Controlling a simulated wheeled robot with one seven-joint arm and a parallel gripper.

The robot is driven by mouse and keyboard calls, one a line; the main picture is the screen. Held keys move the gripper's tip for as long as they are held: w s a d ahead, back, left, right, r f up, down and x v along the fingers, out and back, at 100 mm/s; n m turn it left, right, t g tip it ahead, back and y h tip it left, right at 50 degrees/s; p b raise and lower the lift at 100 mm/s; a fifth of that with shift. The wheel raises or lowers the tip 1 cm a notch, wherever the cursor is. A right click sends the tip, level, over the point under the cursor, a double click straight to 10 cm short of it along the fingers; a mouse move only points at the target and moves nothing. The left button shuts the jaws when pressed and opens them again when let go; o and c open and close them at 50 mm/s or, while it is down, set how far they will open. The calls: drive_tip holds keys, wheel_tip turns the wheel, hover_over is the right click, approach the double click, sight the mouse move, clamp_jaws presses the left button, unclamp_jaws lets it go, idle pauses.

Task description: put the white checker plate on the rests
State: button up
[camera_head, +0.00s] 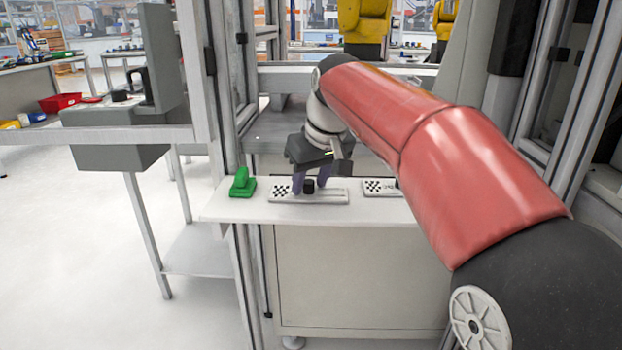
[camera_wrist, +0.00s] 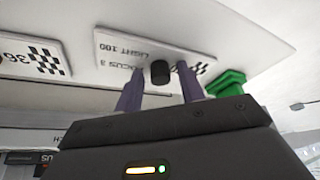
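A white checker plate (camera_head: 335,196) with a black knob (camera_head: 309,186) lies flat on the white shelf. In the wrist view the plate (camera_wrist: 115,48) shows the printed words "LIGHT 100" and "FOCUS 3", with the knob (camera_wrist: 160,72) standing up from it. My gripper (camera_head: 310,182) is over this plate, fingers pointing down. In the wrist view its purple fingers (camera_wrist: 160,68) stand apart on either side of the knob, with gaps visible, so it is open and holds nothing. I cannot make out any rests.
A second checker plate (camera_head: 378,187) lies to the right, partly hidden behind my arm; its "36" print shows in the wrist view (camera_wrist: 30,60). A green object (camera_head: 242,183) stands left of the first plate. The white shelf (camera_head: 235,211) is bare along its front left edge.

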drive_tip(key=shift+s+r, duration=0.1)
drive_tip(key=shift+r, duration=0.4)
drive_tip(key=p+v, duration=0.2)
drive_tip(key=v, duration=0.9)
drive_tip(key=shift+d+r, duration=0.1)
drive_tip(key=shift+r, duration=0.05)
drive_tip(key=shift+d, duration=0.1)
drive_tip(key=s+d+f+m, duration=0.1)
drive_tip(key=s+d+f, duration=0.1)
drive_tip(key=s+f, duration=0.1)
drive_tip(key=s+d+f+m, duration=0.1)
drive_tip(key=s+d+f, duration=0.1)
drive_tip(key=s+d, duration=0.1)
drive_tip(key=s+d+f+m+h, duration=0.1)
drive_tip(key=s+d+f, duration=0.2)
drive_tip(key=s, duration=0.2)
drive_tip(key=shift+d+f+m+t, duration=0.25)
drive_tip(key=shift+f+m+t, duration=0.05)
drive_tip(key=shift+t, duration=0.1)
drive_tip(key=shift+o, duration=0.4)
drive_tip(key=s+d+f+m+h, duration=0.1)
drive_tip(key=s+d+f, duration=0.4)
drive_tip(key=s+f, duration=0.6)
wheel_tip(320, 180, down, 4)
drive_tip(key=shift+s+r+m+t, duration=0.15)
drive_tip(key=shift+m+t, duration=0.25)
drive_tip(key=shift+m, duration=0.5)
